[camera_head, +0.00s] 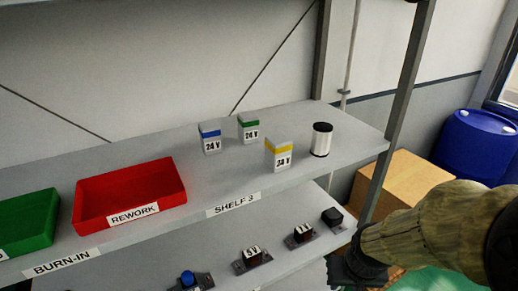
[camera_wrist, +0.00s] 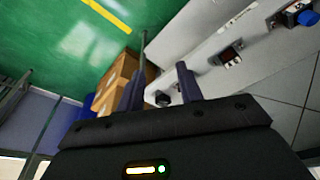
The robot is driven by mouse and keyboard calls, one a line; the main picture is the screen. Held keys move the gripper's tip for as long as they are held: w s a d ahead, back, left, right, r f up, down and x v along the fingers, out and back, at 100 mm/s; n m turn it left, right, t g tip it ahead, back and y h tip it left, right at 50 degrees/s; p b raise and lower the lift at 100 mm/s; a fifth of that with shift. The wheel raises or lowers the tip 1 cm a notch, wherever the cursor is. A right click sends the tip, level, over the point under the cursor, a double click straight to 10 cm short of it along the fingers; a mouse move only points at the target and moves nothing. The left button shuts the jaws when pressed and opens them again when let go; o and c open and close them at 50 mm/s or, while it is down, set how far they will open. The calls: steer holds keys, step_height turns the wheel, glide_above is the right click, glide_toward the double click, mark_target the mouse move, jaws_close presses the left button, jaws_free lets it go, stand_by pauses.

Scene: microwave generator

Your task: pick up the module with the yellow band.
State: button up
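The module with the yellow band (camera_head: 278,154) stands upright on the upper shelf, above the "SHELF 3" label. It is a white block marked with a voltage. A blue-banded module (camera_head: 210,140) stands to its left and a green-banded module (camera_head: 249,128) behind it to the left. My gripper (camera_head: 350,268) is low at the right, in front of the shelf unit and well apart from the module. In the wrist view my gripper (camera_wrist: 164,75) shows two fingers spread apart with nothing held between them. The yellow-banded module cannot be made out in the wrist view.
A white cylinder with dark ends (camera_head: 321,139) stands right of the modules. A red REWORK tray (camera_head: 130,193) and a green tray (camera_head: 28,222) are at left. A shelf post (camera_head: 404,85) rises at right. Switches (camera_head: 253,258) line the lower shelf. A cardboard box (camera_head: 405,185) and blue barrel (camera_head: 477,145) stand beyond.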

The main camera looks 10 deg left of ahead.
steer(key=shift+w+d, duration=0.15)
steer(key=shift+w, duration=0.05)
steer(key=o, duration=0.3)
steer(key=shift+s, duration=0.15)
steer(key=o, duration=0.4)
steer(key=shift+o, duration=0.7)
steer(key=w+r+n+t, duration=0.1)
steer(key=w+r+t, duration=0.2)
steer(key=w+t, duration=0.2)
steer(key=w, duration=0.3)
steer(key=w+a+r+n+t+y, duration=0.2)
steer(key=a+r+n+t+y, duration=0.1)
steer(key=r, duration=0.4)
steer(key=w+a+r+n+t+y, duration=0.2)
steer(key=w+a+r+t+y, duration=0.1)
steer(key=a+r+y, duration=0.3)
steer(key=shift+a+r+n+t+y+b, duration=0.15)
steer(key=shift+r+n+t+y+b, duration=0.3)
steer(key=shift+r+t, duration=0.4)
